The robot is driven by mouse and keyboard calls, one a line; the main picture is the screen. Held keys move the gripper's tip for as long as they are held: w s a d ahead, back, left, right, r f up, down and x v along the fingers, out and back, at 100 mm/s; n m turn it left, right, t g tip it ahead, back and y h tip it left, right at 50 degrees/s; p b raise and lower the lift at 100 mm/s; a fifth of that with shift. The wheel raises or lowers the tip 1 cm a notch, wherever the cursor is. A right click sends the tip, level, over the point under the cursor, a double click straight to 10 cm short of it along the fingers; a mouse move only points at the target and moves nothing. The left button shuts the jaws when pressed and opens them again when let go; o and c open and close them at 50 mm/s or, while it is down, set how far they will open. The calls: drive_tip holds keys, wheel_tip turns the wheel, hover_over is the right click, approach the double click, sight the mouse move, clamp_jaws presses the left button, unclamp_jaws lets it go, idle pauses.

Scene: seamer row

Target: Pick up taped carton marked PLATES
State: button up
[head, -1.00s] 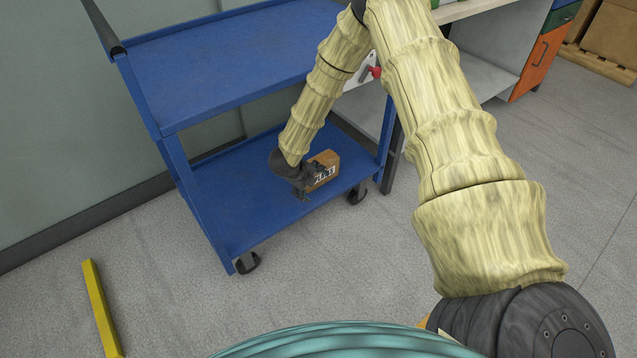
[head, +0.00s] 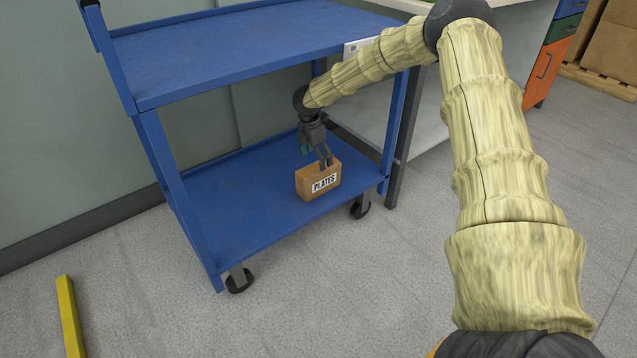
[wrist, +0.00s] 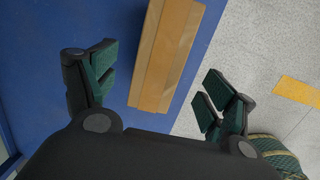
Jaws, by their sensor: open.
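The small brown taped carton (head: 318,181) marked PLATES stands upright on the lower shelf of the blue cart, close to its front edge. My gripper (head: 318,160) is just above and behind the carton, pointing down at it. In the wrist view the carton (wrist: 168,55) lies beyond and between the two spread green-padded fingers (wrist: 160,95), and it is not gripped. My gripper is open and empty. The fingers partly overlap the carton's top in the head view, and I cannot tell whether they touch it.
The blue cart's lower shelf (head: 235,210) is bare around the carton. Its upper shelf (head: 240,50) hangs over the back, and a corner post (head: 393,130) stands to the right. A yellow bar (head: 70,318) is on the floor at left.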

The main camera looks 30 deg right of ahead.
sight(318, 167)
drive_tip(key=f, duration=0.1)
drive_tip(key=f+b, duration=0.1)
drive_tip(key=f, duration=0.3)
drive_tip(key=shift+d+b, duration=0.35)
drive_tip(key=shift+b, duration=0.05)
drive_tip(key=shift+w+d+f+b, duration=0.1)
drive_tip(key=shift+d+f+b, duration=0.15)
drive_tip(key=shift+f+b, duration=0.9)
drive_tip(key=shift+d+f+b, duration=0.2)
drive_tip(key=shift+f+b, duration=0.45)
drive_tip(key=shift+f, duration=0.85)
drive_tip(key=shift+r, duration=0.1)
drive_tip(key=c, duration=1.3)
